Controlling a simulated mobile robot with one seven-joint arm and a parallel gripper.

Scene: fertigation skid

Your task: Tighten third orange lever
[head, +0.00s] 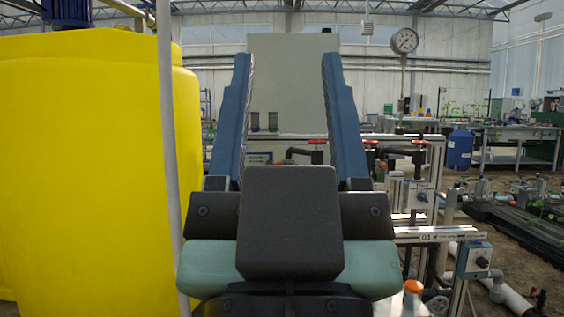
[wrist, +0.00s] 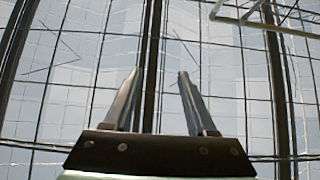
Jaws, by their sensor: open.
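My gripper (head: 286,64) fills the middle of the head view, its two blue fingers pointing up and wide apart with nothing between them. In the wrist view my gripper (wrist: 158,72) is also open and empty, against the glazed roof. No orange lever shows clearly. An orange-topped part (head: 413,287) shows low, right of my gripper; I cannot tell whether it is a lever. Red valve handles (head: 317,141) and (head: 420,142) sit on dark pipes behind my gripper, which hides part of the skid. My gripper touches none of these.
A large yellow tank (head: 85,170) stands close on the left, with a grey upright pipe (head: 168,150) before it. A blue barrel (head: 459,150) stands farther back.

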